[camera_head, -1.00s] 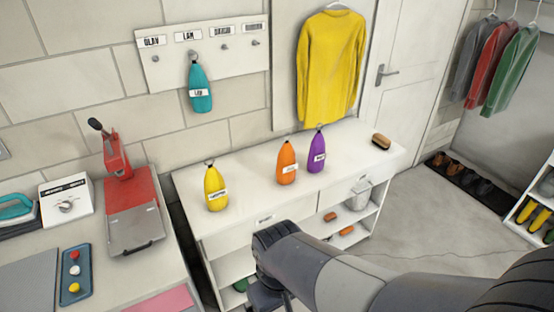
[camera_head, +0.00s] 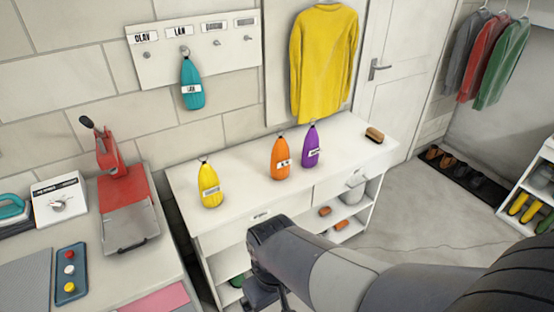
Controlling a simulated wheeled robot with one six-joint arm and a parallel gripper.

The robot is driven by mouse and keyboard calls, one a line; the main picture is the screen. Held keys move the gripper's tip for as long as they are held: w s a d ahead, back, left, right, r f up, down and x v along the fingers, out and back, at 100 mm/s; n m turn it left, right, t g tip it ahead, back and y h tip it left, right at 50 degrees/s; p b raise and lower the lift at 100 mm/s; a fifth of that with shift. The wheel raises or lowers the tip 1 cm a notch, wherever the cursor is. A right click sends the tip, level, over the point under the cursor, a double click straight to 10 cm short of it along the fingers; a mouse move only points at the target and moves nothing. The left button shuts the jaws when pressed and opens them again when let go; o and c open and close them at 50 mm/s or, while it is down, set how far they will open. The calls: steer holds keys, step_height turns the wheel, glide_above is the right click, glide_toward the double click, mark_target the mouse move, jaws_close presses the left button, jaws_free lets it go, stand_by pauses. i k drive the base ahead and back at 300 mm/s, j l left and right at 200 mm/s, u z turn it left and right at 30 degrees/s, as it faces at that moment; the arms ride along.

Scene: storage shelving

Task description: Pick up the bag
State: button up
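Several small bags with top loops and white labels are in view. A yellow bag (camera_head: 209,186), an orange bag (camera_head: 281,158) and a purple bag (camera_head: 311,147) stand upright on the white cabinet top (camera_head: 240,170). A teal bag (camera_head: 192,85) hangs from a hook on the wall board (camera_head: 160,70) under a name label. My arm reaches in from the lower right, its end in front of the cabinet and below the bags. My gripper (camera_head: 262,298) is only partly seen at the bottom edge, and its fingertips are not clear. It is apart from all the bags.
A brown brush (camera_head: 374,134) lies at the cabinet's right end. A red press (camera_head: 123,190), a control box (camera_head: 60,201) and a blue button tray (camera_head: 71,273) stand on the left bench. A yellow sweater (camera_head: 323,62) hangs behind.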

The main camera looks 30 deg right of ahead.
mark_target(280, 162)
steer(key=i+l+u, duration=0.35)
steer(key=i+l, duration=0.2)
steer(key=l, duration=0.15)
steer(key=i+l+u, duration=0.2)
steer(key=l, duration=0.2)
steer(key=i, duration=0.05)
